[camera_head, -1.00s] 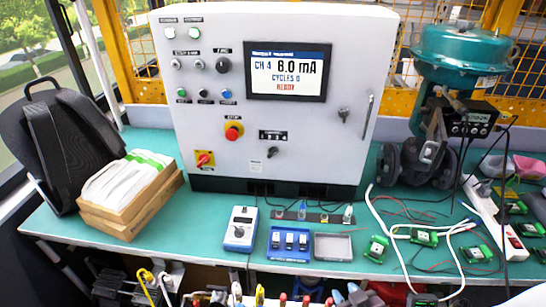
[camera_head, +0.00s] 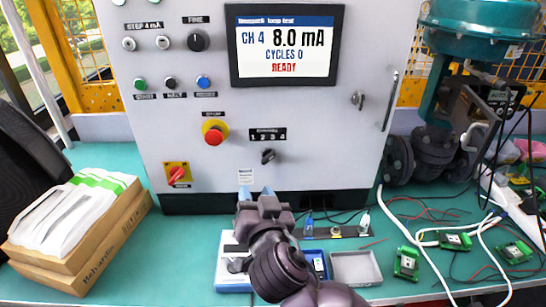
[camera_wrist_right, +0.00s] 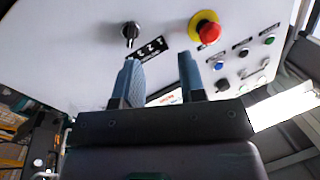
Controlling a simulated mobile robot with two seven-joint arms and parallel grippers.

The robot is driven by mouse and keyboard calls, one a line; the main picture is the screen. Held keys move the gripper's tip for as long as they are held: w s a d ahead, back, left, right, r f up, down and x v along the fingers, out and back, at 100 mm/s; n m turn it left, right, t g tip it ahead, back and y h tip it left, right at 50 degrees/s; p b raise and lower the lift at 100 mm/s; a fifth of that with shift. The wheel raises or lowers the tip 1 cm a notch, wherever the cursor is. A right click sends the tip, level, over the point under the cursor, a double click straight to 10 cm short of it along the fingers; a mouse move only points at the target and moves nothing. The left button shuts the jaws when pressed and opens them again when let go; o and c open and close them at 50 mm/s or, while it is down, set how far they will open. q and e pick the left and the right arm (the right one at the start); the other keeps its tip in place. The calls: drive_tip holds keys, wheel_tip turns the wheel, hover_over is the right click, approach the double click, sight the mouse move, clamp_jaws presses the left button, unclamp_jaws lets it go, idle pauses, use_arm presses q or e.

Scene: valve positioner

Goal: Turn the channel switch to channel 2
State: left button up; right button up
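The channel switch (camera_head: 268,156) is a small black rotary knob under a label strip marked 1 2 3 4 on the light grey cabinet (camera_head: 330,130). It also shows at the upper left of the right wrist view (camera_wrist_right: 130,33). The display (camera_head: 284,45) reads CH 4, 8.0 mA, CYCLES 0, READY. My right gripper (camera_head: 256,190) is in front of the cabinet, below the switch and slightly left of it. In the right wrist view its two bluish fingers (camera_wrist_right: 160,78) stand apart with nothing between them, and the knob lies beyond them, untouched. My left gripper is out of view.
A red emergency stop button (camera_head: 213,136) and a red-yellow rotary switch (camera_head: 177,173) are left of the channel switch. A cardboard box (camera_head: 85,235) stands on the green bench at left. A blue meter (camera_head: 230,262) is partly behind my right arm.

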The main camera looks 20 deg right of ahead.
sight(270, 159)
drive_tip(key=w+d+m+h, duration=0.1)
drive_tip(key=w+m, duration=0.1)
drive_tip(key=w, duration=0.1)
drive_tip(key=w+d+m+h, duration=0.1)
drive_tip(key=w+d+m, duration=0.1)
drive_tip(key=w+m, duration=0.1)
drive_tip(key=w+d+m+h, duration=0.2)
drive_tip(key=w+m, duration=0.1)
drive_tip(key=w, duration=0.1)
drive_tip(key=shift+w+d+r, duration=0.2)
drive_tip(key=shift+d, duration=0.05)
idle(0.3)
clamp_jaws()
